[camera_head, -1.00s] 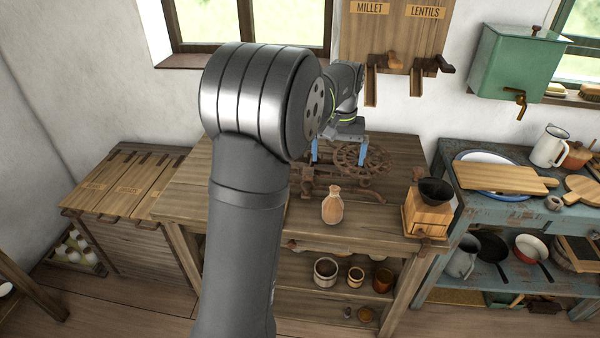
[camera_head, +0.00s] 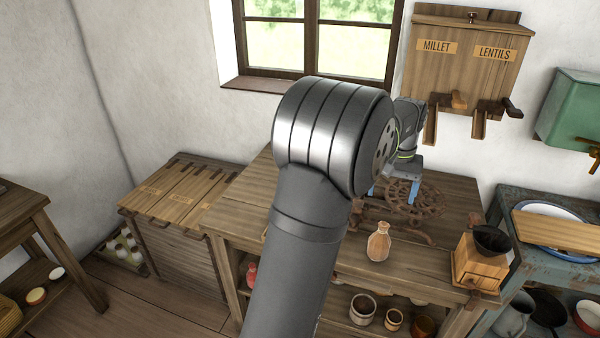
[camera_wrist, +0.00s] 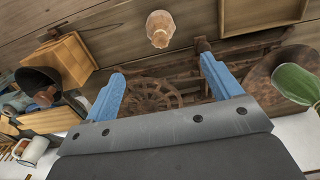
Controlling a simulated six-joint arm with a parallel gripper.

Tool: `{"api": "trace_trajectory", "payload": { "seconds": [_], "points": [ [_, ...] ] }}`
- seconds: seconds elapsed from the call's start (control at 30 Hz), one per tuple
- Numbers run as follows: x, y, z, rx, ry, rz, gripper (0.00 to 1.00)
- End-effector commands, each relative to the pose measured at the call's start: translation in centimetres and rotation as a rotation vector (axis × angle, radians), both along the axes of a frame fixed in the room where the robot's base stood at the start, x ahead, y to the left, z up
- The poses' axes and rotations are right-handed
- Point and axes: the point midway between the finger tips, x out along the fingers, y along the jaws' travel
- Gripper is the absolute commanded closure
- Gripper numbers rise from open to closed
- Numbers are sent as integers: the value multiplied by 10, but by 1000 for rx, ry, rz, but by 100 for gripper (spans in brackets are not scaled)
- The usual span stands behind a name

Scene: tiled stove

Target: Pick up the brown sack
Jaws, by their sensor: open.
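The brown sack (camera_head: 379,242) is a small, light-brown pouch with a narrow neck. It stands upright on the wooden table (camera_head: 350,262) near its front edge. In the wrist view the sack (camera_wrist: 160,28) is at the top centre, beyond the fingertips and roughly in line with the gap between them. My gripper (camera_head: 394,188) has blue fingers and is behind the sack, over a rusty wheeled mechanism (camera_head: 425,195). In the wrist view my gripper (camera_wrist: 162,70) is open, with nothing between the fingers. My arm hides part of the table to the left.
A wooden grinder (camera_head: 480,266) with a dark bowl stands right of the sack. The rusty mechanism lies behind it. A green object (camera_wrist: 297,84) shows at the wrist view's right edge. Wooden dispensers (camera_head: 465,65) hang on the wall. The table around the sack is mostly clear.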

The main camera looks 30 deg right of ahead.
Motion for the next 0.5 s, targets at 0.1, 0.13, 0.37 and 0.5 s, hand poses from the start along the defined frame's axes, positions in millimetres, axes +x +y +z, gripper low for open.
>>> {"api": "trace_trajectory", "payload": {
  "seconds": [0.1,0.13,0.37,0.5],
  "points": [
    [-1,1,-2,-1,11,7,17],
    [-2,3,-5,-3,23,15,17],
    [-27,26,-53,-74,301,227,17],
    [-46,41,-80,-148,536,461,17]
  ]
}}
